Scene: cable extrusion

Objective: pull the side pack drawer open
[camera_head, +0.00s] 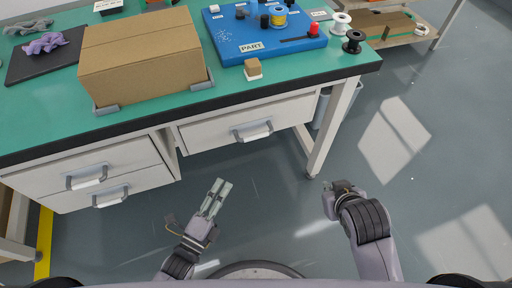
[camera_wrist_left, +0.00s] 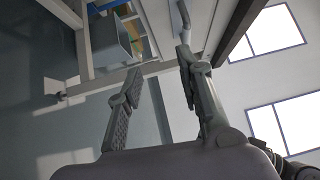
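The green workbench (camera_head: 140,128) has a wide white drawer (camera_head: 215,128) under its middle, with a grey handle (camera_head: 252,131). A side cabinet at the left holds two stacked drawers, an upper one (camera_head: 125,157) with a handle (camera_head: 86,177) and a lower one (camera_head: 150,181) with a handle (camera_head: 110,197). All look shut. My left gripper (camera_head: 221,184) is open and empty, apart from every handle, in front of the bench below the wide drawer. Its spread fingers (camera_wrist_left: 160,64) show in the left wrist view. My right gripper (camera_head: 340,187) is at the right, fingers unclear.
A cardboard box (camera_head: 145,60) and a blue part board (camera_head: 262,45) stand on the bench. A table leg (camera_head: 330,130) stands right of the wide drawer, with a grey bin (camera_head: 322,108) behind it. Floor before the drawers is clear.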

